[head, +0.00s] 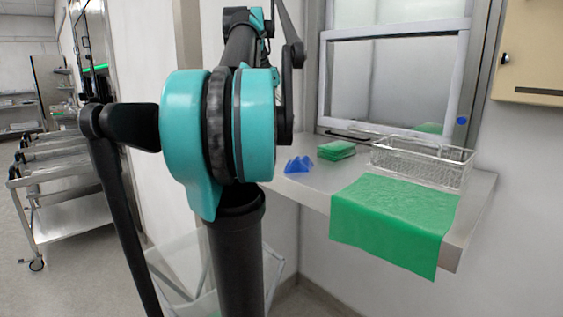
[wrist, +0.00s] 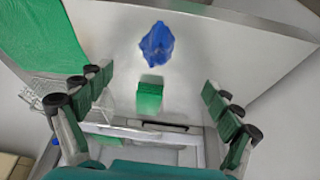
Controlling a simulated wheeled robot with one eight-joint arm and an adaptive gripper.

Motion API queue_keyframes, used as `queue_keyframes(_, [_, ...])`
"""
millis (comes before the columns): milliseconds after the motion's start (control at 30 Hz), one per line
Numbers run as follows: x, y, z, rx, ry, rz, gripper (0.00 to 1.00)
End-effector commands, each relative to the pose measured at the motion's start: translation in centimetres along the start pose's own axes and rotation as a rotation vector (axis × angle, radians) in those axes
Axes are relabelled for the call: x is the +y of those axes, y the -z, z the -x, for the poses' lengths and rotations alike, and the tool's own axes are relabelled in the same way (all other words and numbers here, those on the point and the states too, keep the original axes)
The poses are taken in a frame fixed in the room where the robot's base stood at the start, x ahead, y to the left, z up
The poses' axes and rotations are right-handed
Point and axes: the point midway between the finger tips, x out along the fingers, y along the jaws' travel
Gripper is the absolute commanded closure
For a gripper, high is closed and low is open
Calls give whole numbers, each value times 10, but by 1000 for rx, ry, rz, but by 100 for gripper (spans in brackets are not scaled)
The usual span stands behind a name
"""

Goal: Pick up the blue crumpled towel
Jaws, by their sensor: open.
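The blue crumpled towel (head: 298,164) sits in a small peaked heap on the steel shelf (head: 308,190), left of a folded green stack in the head view. In the wrist view the blue towel (wrist: 157,44) lies at upper middle, beyond the fingertips. My gripper (wrist: 157,80) is open and empty, with its fingers wide apart at left and right. The towel is apart from both fingers. In the head view my arm fills the middle and my gripper cannot be made out.
A folded green towel stack (head: 336,150) stands close to the blue towel. A wire basket (head: 424,162) is farther right, behind a green cloth (head: 395,220) hanging over the shelf's front edge. A framed window (head: 390,80) rises behind the shelf. A wheeled cart (head: 75,190) stands left.

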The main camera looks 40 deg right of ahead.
Motion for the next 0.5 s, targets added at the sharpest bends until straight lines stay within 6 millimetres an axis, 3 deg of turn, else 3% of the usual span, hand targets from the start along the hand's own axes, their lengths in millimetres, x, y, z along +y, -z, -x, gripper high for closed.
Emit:
queue_keyframes(167, [5, 7, -5, 3, -9, -26, 9])
queue_keyframes(500, [6, 7, -72, 3, -9, -25, 9])
